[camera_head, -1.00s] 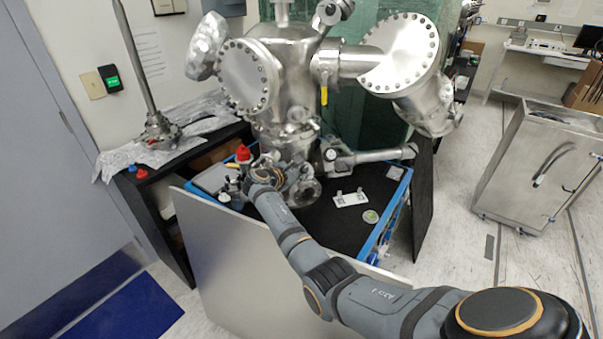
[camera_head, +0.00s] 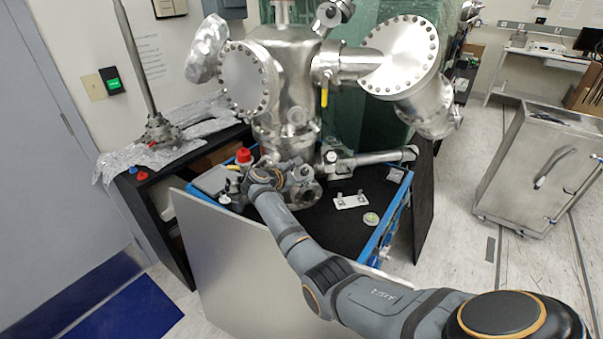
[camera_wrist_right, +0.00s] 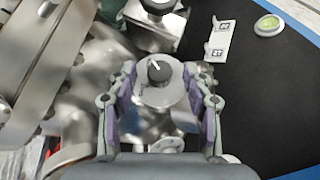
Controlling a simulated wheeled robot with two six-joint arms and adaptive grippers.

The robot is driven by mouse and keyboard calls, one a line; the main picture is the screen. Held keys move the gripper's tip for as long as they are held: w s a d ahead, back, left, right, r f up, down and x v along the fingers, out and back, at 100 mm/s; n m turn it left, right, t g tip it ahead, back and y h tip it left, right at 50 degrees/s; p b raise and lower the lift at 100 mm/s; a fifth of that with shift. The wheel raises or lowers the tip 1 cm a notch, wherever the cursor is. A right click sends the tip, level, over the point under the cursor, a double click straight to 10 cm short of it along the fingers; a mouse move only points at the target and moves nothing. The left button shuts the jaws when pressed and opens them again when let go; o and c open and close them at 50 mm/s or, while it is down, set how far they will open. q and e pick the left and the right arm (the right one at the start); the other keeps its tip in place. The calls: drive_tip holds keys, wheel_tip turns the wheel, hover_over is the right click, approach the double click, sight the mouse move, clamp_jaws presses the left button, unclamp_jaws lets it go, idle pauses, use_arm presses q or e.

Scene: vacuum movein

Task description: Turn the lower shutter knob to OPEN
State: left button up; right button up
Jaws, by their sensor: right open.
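A dark round knob (camera_wrist_right: 158,70) with a white pointer mark sits on a round metal disc, between my right gripper's fingers in the right wrist view. Its mark points to the upper left of that view. My right gripper (camera_wrist_right: 160,97) is open, one finger on each side of the knob and disc, with gaps visible. In the head view my right gripper (camera_head: 290,176) is low at the front of the steel chamber, partly hidden by its own wrist. A second dark knob (camera_wrist_right: 158,5) is at the top edge of the wrist view. No OPEN label is readable. My left gripper is not in view.
The steel chamber (camera_head: 285,100) stands above a black tabletop (camera_head: 335,222) with a blue edge. A white plate (camera_head: 350,201) and a small round green-topped disc (camera_head: 371,219) lie at right. A red-capped bottle (camera_head: 243,157) stands left of the gripper.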

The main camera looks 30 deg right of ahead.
drive_tip(key=v, duration=1.2)
